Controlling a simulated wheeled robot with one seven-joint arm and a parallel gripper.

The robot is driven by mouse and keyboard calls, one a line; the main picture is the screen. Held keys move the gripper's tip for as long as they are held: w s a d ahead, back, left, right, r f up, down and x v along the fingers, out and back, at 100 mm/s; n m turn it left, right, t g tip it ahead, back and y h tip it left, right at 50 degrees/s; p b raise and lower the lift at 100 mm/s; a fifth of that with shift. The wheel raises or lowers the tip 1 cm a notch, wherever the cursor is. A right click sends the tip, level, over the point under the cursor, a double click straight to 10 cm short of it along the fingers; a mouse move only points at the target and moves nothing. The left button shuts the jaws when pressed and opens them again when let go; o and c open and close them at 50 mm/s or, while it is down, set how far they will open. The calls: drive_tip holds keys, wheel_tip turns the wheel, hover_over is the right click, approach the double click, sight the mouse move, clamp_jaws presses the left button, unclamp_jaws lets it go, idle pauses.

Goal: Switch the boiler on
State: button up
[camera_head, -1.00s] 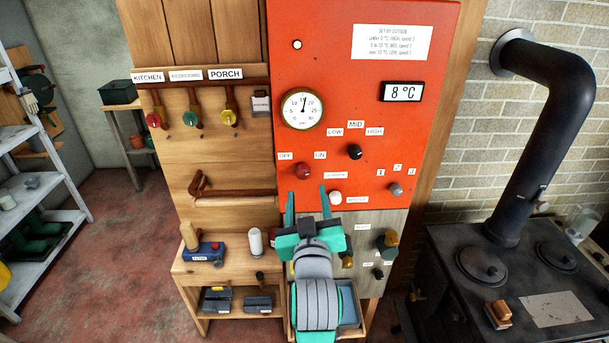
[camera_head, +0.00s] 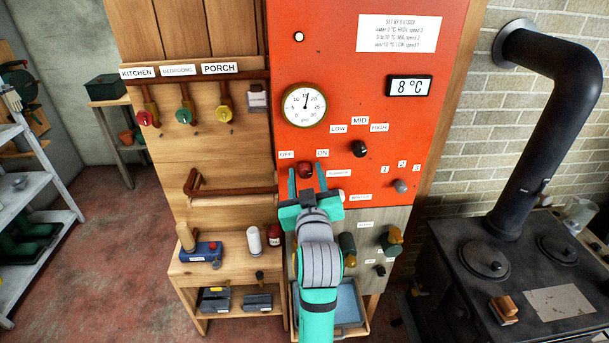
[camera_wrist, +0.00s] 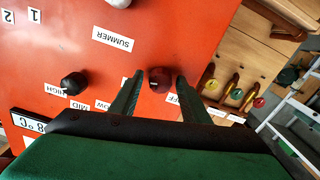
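The boiler's orange-red panel (camera_head: 345,55) fills the middle of the head view. Its red knob (camera_head: 305,170) sits between and just below the OFF label (camera_head: 286,154) and the ON label (camera_head: 322,153). My gripper (camera_head: 307,174) is open, with its two teal fingers pointing up at the panel, one to each side of the red knob. In the wrist view the red knob (camera_wrist: 160,78) shows between the open fingertips, with a gap on each side.
A black knob (camera_head: 359,149) under LOW, MID and HIGH and a grey knob (camera_head: 401,186) are to the right. A white knob (camera_head: 338,196) is close to my right finger. The display (camera_head: 409,87) reads 8 °C. A black stove (camera_head: 470,290) stands at right.

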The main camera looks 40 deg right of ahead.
drive_tip(key=c, duration=0.8)
drive_tip(key=shift+o, duration=0.2)
drive_tip(key=shift+m, duration=1.4)
drive_tip(key=o, duration=1.1)
drive_tip(key=shift+c, duration=0.2)
